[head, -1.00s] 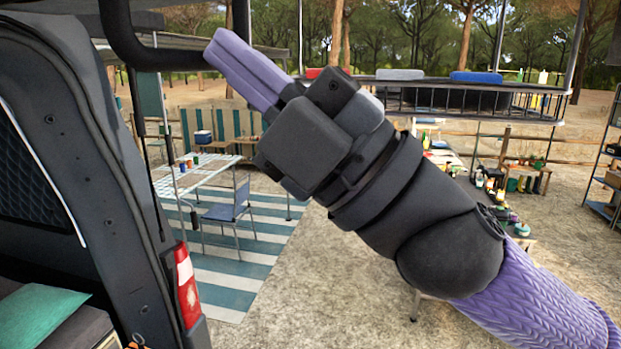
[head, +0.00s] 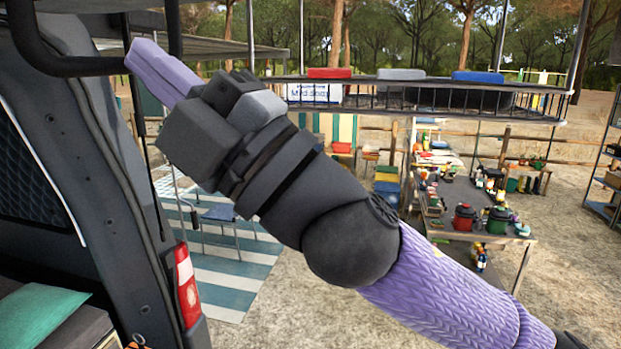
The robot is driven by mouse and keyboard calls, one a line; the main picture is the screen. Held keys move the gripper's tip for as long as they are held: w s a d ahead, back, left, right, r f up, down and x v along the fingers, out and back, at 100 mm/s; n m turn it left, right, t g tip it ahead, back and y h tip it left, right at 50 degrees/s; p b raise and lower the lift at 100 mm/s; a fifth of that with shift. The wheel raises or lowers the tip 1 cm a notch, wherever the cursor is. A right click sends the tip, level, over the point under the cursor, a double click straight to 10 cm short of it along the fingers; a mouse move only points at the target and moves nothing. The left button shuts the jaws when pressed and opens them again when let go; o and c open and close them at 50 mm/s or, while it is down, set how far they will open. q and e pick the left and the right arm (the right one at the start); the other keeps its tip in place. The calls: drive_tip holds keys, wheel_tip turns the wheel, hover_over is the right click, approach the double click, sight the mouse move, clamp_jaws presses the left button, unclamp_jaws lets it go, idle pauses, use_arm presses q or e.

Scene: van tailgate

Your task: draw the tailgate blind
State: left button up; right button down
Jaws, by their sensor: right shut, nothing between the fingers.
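A dark U-shaped bar (head: 65,67) hangs in from the top edge at the upper left of the head view. Its upper ends are out of frame, and I cannot tell from this picture whether it belongs to the blind. No blind cloth is clearly in view. My right gripper (head: 143,52) has its lilac fingers closed together with nothing between them. The fingertips overlap the lower run of the bar and hide part of it; I cannot tell whether they touch. My left gripper is not in view.
The van's dark side pillar (head: 85,170) with a red-and-white lamp (head: 187,288) stands at the left. A green cushion (head: 38,315) lies inside. A hanging rack (head: 440,98) crosses the background. A blue chair (head: 232,222), striped mat (head: 225,305) and crowded table (head: 470,236) stand beyond.

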drive_tip(key=a+f+b+v, duration=0.1)
drive_tip(key=b+v, duration=0.4)
drive_tip(key=v, duration=0.2)
drive_tip(key=shift+d+f, duration=0.2)
drive_tip(key=shift+d, duration=0.05)
drive_tip(key=shift+w, duration=0.1)
